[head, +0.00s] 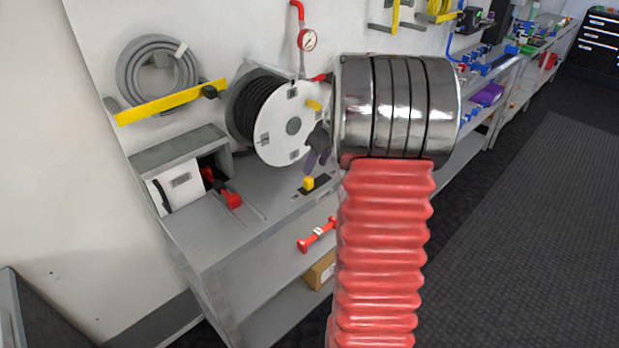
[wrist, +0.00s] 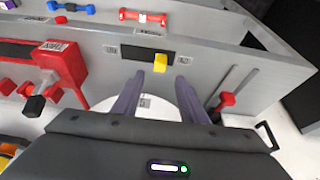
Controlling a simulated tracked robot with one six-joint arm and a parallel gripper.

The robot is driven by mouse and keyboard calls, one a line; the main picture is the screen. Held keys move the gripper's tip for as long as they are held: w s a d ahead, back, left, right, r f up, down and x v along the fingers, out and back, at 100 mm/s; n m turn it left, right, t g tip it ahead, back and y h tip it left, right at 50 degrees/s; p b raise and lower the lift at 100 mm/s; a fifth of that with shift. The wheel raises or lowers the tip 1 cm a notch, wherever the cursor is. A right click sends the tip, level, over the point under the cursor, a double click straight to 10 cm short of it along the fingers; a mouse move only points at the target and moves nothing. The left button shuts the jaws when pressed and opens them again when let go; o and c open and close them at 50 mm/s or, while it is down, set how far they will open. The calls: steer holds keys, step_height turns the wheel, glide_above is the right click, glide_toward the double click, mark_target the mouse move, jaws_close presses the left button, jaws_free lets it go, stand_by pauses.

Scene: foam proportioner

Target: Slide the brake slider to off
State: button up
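The brake slider looks to be the yellow knob (head: 308,183) in a dark slot on the grey bench top, in front of the white hose reel (head: 283,130). In the wrist view the yellow knob (wrist: 160,58) sits at the right end of its black slot (wrist: 137,53). Small labels flank the slot, too small to read. My gripper (wrist: 160,79) is open, and its two purple-grey fingers point at the knob from either side, with the tips apart from it. In the head view my gripper (head: 318,155) is just above the knob, partly hidden by my arm.
A grey-white box (head: 178,185) with a red lever (head: 232,200) stands left on the bench. A red-handled lever (wrist: 227,99) shows right in the wrist view. A red bar (head: 317,235) and cardboard box (head: 321,270) sit lower. A pressure gauge (head: 307,40) is on the wall.

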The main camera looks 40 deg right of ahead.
mark_target(309, 179)
steer(key=x, duration=0.7)
steer(key=shift+w+f, duration=0.2)
steer(key=shift+f, duration=0.15)
jaws_close()
stand_by(0.3)
